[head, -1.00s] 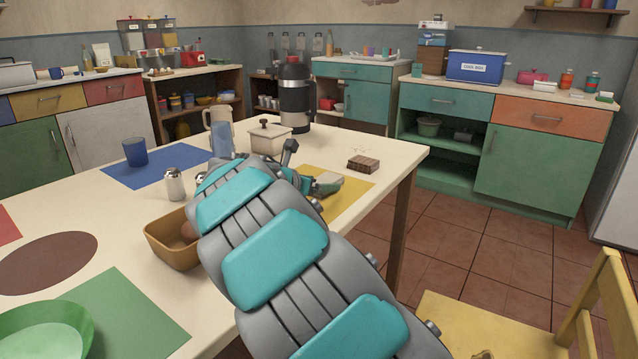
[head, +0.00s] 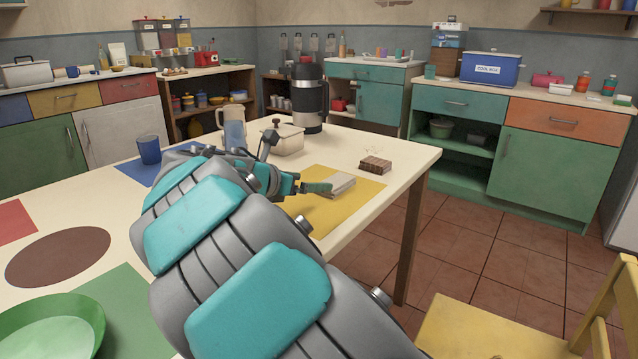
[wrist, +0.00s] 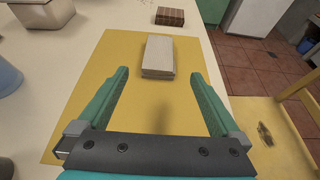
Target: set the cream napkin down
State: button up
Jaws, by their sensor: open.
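The cream napkin (wrist: 158,56) is a folded, pale block lying flat on the yellow placemat (wrist: 75,110). It also shows in the head view (head: 337,186), partly behind my gripper. In the wrist view my gripper (wrist: 158,90) is open, its two teal fingers spread wide. The napkin lies just ahead of and between the line of the fingertips, with a gap on both sides. Nothing is held between the fingers. In the head view my arm hides part of the table and most of the gripper.
A brown block (head: 375,165) sits on the table beyond the placemat. A lidded cream pot (head: 283,138), a jug (head: 232,128) and a large flask (head: 309,98) stand behind. A yellow chair (wrist: 262,130) is off the table's right edge.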

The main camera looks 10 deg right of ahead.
jog(key=shift+v, duration=0.95)
jog(key=s+d+f+m+g+y, duration=0.1)
jog(key=s+d+f+m+g, duration=0.35)
jog(key=s+d+m, duration=0.55)
jog(key=s+d+f+m+g+y, duration=0.25)
jog(key=s+d+f+m, duration=0.35)
jog(key=s, duration=0.6)
jog(key=s+a+f+m+g+y, duration=0.1)
jog(key=s+a+f+m+y, duration=0.1)
jog(key=s, duration=0.6)
jog(key=s+a+f+m+g+y, duration=0.2)
jog(key=s+f+m, duration=0.1)
jog(key=s+m, duration=0.2)
jog(key=s+a+f+m+g+y, duration=0.1)
jog(key=s+a+f+m+y, duration=0.1)
jog(key=s, duration=0.8)
jog(key=shift+s+a+f+m, duration=0.35)
jog(key=shift+a+f+m, duration=0.25)
jog(key=shift+m, duration=0.4)
